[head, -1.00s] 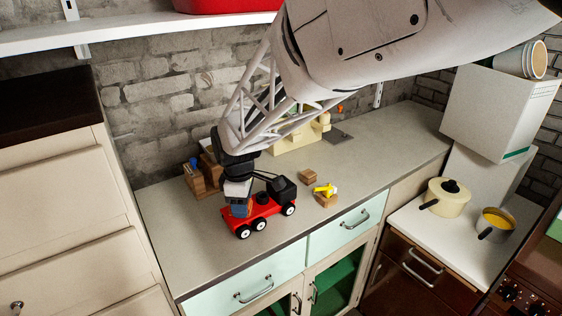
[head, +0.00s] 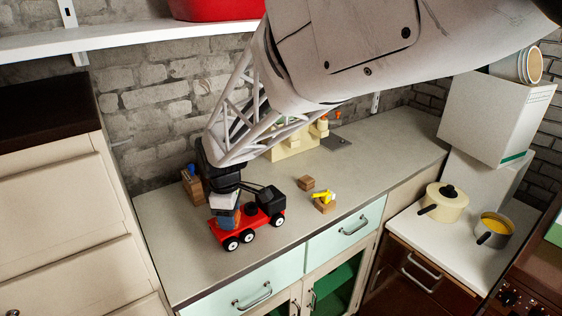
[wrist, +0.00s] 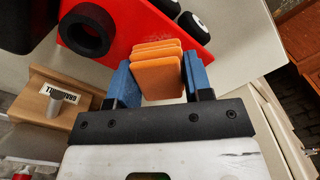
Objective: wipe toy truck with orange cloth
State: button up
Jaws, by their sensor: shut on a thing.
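The toy truck (head: 252,226) is red with a black cab and black-and-white wheels, and stands on the counter near its front edge. In the wrist view its red bed (wrist: 120,36) with a black ring fills the upper part. My gripper (wrist: 157,78) has blue fingers shut on the folded orange cloth (wrist: 158,68). The cloth's far end is at the truck's red bed; whether it touches cannot be told. In the head view my gripper (head: 226,216) is over the left rear of the truck, and the cloth is hidden there.
Small wooden blocks (head: 306,183) lie right of the truck, one with a yellow piece on it (head: 324,201). A wooden holder (head: 192,186) stands behind my gripper. A cream object (head: 292,145) stands near the brick wall. The counter (head: 380,150) is clear toward the right.

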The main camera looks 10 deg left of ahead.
aim_at(250, 205)
jog(key=shift+s+a, duration=0.2)
jog(key=shift+s, duration=0.15)
jog(key=shift+w+a+r, duration=0.15)
jog(key=shift+w, duration=0.05)
dwell(0.4)
jog(key=shift+w, duration=0.1)
jog(key=shift+w+d, duration=1.2)
jog(key=shift+d, duration=0.1)
jog(key=shift+w+d, duration=1.1)
jog(key=shift+w, duration=0.15)
jog(key=shift+f, duration=0.25)
